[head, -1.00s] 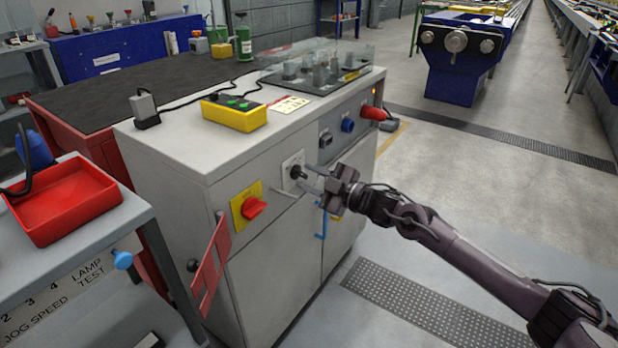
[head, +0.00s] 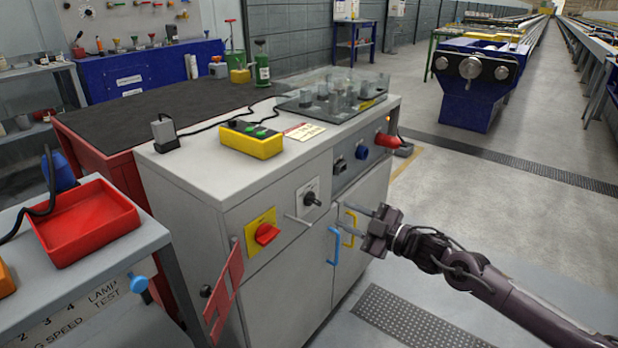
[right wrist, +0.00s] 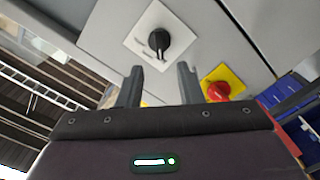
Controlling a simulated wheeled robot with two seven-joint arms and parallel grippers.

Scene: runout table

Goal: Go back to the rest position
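My right gripper (head: 354,218) is in front of the grey cabinet (head: 285,275), to the right of the black rotary knob (head: 312,199) on its white plate. A clear gap shows between gripper and knob. In the right wrist view the two fingers (right wrist: 160,76) stand apart with nothing between them. The black knob (right wrist: 158,40) lies beyond the fingertips there, and a red knob on a yellow plate (right wrist: 218,90) shows behind the right finger. The same red knob (head: 267,234) is on the cabinet's front in the head view. My left gripper is not in view.
Blue (head: 334,246) and yellow (head: 350,229) handles stick out from the cabinet doors close to the right gripper. A red hinged plate (head: 226,291) juts from the corner. A bench with a red tray (head: 85,222) stands at left.

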